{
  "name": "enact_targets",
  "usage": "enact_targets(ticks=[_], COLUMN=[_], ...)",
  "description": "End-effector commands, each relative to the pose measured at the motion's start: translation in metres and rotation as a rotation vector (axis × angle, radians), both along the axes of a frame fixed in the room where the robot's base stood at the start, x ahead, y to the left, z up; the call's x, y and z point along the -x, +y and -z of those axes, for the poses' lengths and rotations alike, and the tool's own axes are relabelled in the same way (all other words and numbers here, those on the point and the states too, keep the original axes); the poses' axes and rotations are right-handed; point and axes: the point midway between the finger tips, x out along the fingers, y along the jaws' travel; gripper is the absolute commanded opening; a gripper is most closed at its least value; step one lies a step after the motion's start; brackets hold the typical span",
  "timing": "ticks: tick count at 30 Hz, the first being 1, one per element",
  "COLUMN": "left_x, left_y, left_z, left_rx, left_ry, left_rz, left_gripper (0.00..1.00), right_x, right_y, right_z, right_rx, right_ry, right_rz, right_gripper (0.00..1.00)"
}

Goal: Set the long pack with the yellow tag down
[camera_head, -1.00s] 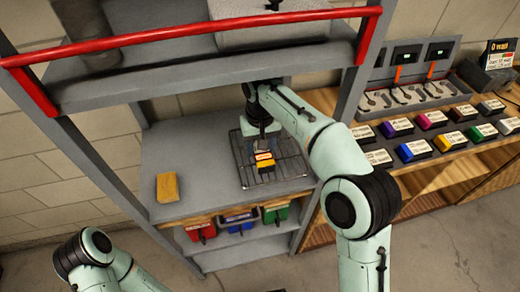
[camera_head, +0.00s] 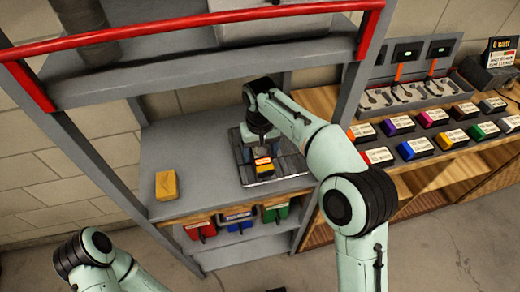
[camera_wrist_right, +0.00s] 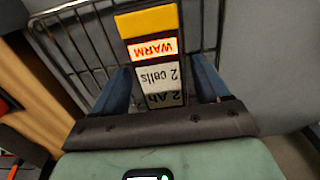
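The long pack (camera_head: 263,166) has a dark body, a yellow end and an orange label. In the right wrist view the pack (camera_wrist_right: 153,60) shows a yellow tag, a glowing "WARM" strip and a white "2 cells 2 Ah" label. The wire rack (camera_head: 290,166) lies beneath the pack on the grey shelf. I cannot tell whether the pack touches the wires. My left arm shows at lower left, but its gripper is out of view.
A yellow block (camera_head: 166,184) lies on the shelf (camera_head: 195,150) left of the rack, with bare shelf between. Red, blue and green bins (camera_head: 240,222) hang below. A red rail (camera_head: 200,38) crosses above. Several labelled packs (camera_head: 415,149) stand on the wooden bench at right.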

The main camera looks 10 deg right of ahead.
Motion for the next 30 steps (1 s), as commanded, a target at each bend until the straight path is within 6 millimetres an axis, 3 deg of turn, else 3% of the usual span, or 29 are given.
enact_targets(ticks=[5,18,30], left_x=[0.0,-0.006,-0.006], left_y=[0.0,0.0,0.0], left_z=[-0.002,-0.022,-0.022], left_rx=[0.0,0.0,0.0], left_ry=[0.001,-0.007,-0.007], left_rz=[0.0,0.0,0.0], left_gripper=[0.43,0.43,0.43], right_x=[0.0,-0.001,0.0], right_y=[0.0,0.0,0.0], right_z=[-0.007,-0.074,-0.079], right_rx=[-0.001,0.0,0.0], right_ry=[-0.002,-0.003,0.0], right_rz=[0.0,-0.001,-0.001], right_gripper=[0.75,0.75,0.75])
